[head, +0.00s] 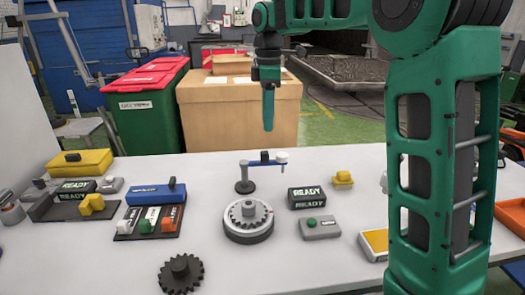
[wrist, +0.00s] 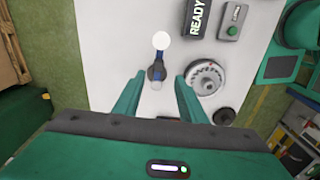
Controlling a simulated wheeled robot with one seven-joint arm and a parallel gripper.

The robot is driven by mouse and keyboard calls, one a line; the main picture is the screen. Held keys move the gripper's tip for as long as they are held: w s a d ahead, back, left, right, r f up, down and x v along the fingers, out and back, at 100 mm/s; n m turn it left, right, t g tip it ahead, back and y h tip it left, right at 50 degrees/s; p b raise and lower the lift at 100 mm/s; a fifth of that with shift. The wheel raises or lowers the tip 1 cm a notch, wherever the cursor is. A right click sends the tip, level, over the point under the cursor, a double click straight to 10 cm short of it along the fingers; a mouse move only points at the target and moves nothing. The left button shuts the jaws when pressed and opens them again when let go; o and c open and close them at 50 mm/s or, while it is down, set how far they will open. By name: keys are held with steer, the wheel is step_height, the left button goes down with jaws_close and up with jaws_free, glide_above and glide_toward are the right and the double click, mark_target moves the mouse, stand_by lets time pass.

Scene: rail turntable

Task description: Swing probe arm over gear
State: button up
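The probe arm (head: 264,161) is a thin blue bar with a white tip, on a dark round-based post behind the turntable. It points right in the head view, with its tip behind the gear, not over it. The grey gear (head: 248,212) lies on the round turntable (head: 248,234). My gripper (head: 268,128) hangs empty above and behind the probe arm, seen edge-on. In the wrist view my gripper (wrist: 160,76) has its fingers apart, with the probe post (wrist: 157,74) between them from above. The white probe tip (wrist: 161,40) lies beyond the fingertips; the gear (wrist: 206,77) is to the right.
A loose dark gear (head: 181,274) lies at the table's front. A READY box (head: 307,198) and a green-button box (head: 320,228) stand right of the turntable. A blue block (head: 156,194) and a button panel (head: 148,223) stand left. Bare table surrounds the post's left side.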

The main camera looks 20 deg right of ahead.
mark_target(264, 152)
steer(key=shift+n, duration=0.3)
steer(key=f, duration=1)
steer(key=shift+w+a+f, duration=0.25)
steer(key=shift+a+f, duration=0.05)
steer(key=shift+f, duration=0.1)
jaws_close()
